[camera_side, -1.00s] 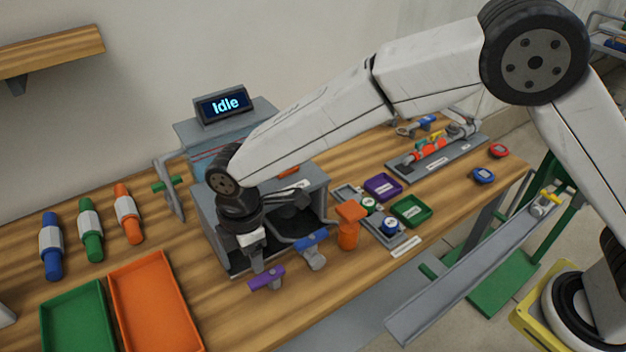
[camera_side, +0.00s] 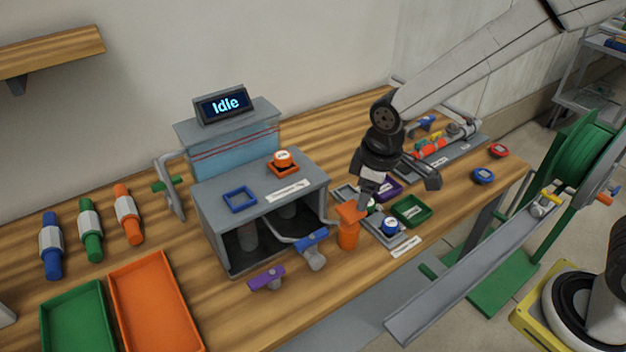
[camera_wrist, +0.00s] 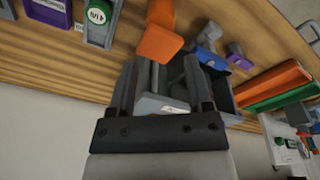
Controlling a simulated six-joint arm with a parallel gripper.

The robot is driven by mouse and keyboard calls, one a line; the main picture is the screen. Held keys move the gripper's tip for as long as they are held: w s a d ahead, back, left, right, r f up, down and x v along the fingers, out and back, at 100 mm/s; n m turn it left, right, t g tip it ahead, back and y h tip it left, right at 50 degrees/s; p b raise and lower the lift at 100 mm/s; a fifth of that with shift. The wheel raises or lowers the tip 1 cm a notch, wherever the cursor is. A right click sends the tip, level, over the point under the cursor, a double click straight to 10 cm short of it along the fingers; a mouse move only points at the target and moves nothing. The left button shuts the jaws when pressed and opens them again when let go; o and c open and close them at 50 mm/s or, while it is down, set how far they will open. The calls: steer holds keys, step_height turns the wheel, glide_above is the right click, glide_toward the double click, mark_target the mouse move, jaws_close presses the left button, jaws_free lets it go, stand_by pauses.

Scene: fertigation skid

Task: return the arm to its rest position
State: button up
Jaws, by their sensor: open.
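My arm reaches in from the upper right of the side view, with my gripper (camera_side: 368,200) pointing down above the bench, beside the orange handle (camera_side: 349,222). In the wrist view my gripper (camera_wrist: 158,68) has its two fingers apart, with nothing held between them. The grey skid housing (camera_side: 262,205) stands to the left of the gripper, with the display reading "Idle" (camera_side: 223,106) above it. The gripper partly covers the purple tray (camera_side: 390,188) and the small holder behind it.
Blue (camera_side: 312,240) and purple (camera_side: 267,278) valve handles stick out at the skid's front. Green (camera_side: 75,315) and orange (camera_side: 155,300) bins sit front left. Space above the bench is open.

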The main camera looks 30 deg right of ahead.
steer(key=s+d+m+t, duration=0.1)
steer(key=s+d+m, duration=0.6)
steer(key=s+d, duration=0.2)
steer(key=shift+s+d, duration=0.15)
steer(key=shift+d, duration=0.65)
